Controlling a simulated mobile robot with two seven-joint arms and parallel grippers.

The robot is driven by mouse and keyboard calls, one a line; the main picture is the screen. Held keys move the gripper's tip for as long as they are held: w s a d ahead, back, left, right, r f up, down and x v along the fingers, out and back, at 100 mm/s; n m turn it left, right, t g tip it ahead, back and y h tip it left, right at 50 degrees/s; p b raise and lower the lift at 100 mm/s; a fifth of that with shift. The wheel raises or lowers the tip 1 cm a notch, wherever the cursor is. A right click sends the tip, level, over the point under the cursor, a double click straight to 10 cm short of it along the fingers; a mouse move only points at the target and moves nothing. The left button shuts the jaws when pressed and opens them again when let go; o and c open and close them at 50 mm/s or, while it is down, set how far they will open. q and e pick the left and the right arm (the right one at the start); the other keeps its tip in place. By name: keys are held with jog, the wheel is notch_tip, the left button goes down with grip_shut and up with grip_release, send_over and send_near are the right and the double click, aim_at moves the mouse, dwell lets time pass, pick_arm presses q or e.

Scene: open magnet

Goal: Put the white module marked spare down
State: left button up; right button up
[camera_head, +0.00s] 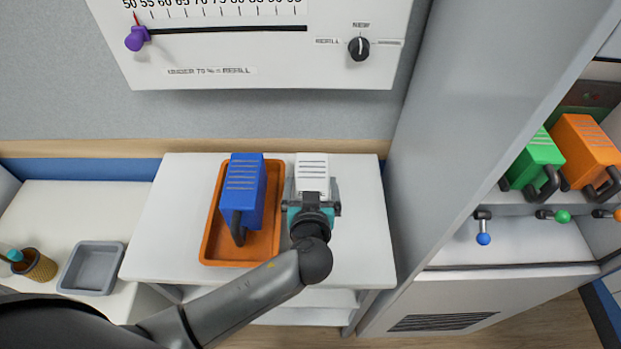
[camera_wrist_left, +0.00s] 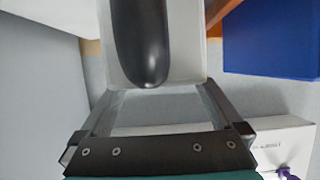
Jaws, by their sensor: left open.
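The white module (camera_head: 312,166) is on the white table (camera_head: 365,235), just right of the orange tray. The head view shows its ridged top; the gripper hides its near end, and a spare mark cannot be made out. My left gripper (camera_head: 311,207) is at that near end. In the left wrist view, the open jaws of the left gripper (camera_wrist_left: 160,92) are at the white module (camera_wrist_left: 189,55) and its dark rounded handle (camera_wrist_left: 142,40). Whether a finger touches it cannot be told. My right gripper is not in view.
A blue module (camera_head: 246,188) stands in the orange tray (camera_head: 215,240). Green (camera_head: 535,160) and orange (camera_head: 586,148) modules sit on a cabinet shelf at right, above small levers. A grey bin (camera_head: 92,268) is at left. A wall panel (camera_head: 250,55) hangs behind. The table's right side is clear.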

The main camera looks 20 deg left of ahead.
pick_arm(q)
jog(key=shift+w+a+f, duration=0.1)
jog(key=shift+w+f, duration=0.05)
jog(key=shift+w, duration=0.15)
jog(key=shift+s, duration=0.15)
jog(key=shift+c, duration=1.1)
jog(key=c, duration=0.9)
grip_shut()
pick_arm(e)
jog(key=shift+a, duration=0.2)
